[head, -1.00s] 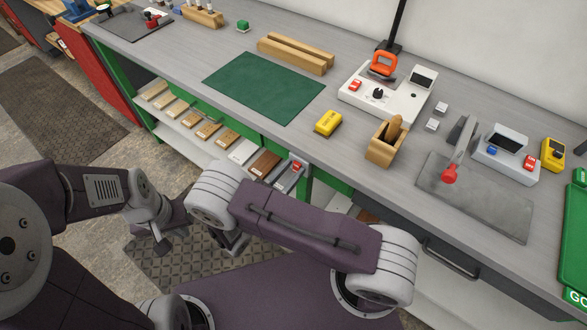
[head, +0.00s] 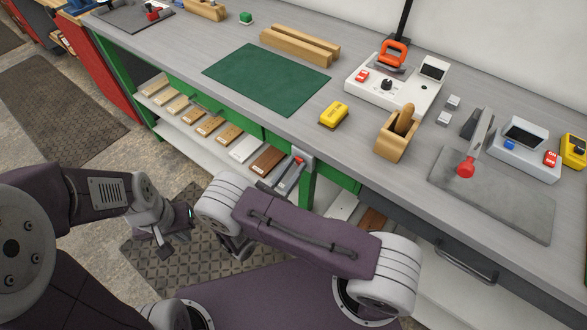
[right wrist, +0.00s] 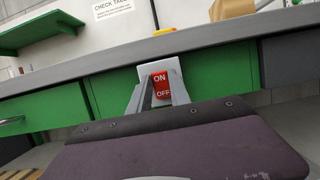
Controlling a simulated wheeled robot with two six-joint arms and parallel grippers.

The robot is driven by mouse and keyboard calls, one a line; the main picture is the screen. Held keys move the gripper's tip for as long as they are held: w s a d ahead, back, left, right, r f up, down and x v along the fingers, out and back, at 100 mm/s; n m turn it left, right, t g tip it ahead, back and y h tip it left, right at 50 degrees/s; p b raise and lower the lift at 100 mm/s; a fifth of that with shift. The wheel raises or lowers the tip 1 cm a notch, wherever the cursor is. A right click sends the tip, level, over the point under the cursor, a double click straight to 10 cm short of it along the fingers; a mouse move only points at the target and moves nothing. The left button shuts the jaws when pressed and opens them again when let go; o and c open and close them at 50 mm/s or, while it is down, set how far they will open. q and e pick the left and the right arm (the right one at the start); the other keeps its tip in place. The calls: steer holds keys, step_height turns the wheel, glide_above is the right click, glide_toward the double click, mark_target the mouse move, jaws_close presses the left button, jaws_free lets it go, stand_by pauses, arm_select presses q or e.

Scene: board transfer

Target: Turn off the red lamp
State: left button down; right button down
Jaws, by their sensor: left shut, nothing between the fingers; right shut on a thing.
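No lit red lamp can be made out. A red switch marked ON and OFF (right wrist: 162,84) on a pale grey box (right wrist: 173,64) is at the bench front, just below the top edge. It also shows small in the head view (head: 298,160). My right gripper (right wrist: 160,98) has its grey fingers on either side of the red switch, shut on it. Exact finger contact is hard to see. My left gripper (head: 165,246) is low at the left over the floor mat, shut and empty, away from the bench.
On the bench are a yellow box (head: 333,114), wooden holder (head: 394,145), white control box (head: 410,95) with a black knob, red-knobbed lever (head: 466,170) and grey box (head: 524,150) with a red switch. The green mat (head: 266,77) is clear. Wooden samples lie on the shelf below.

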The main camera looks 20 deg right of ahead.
steer(key=c, duration=1.2)
jaws_free()
steer(key=b+v, duration=0.1)
steer(key=v, duration=0.8)
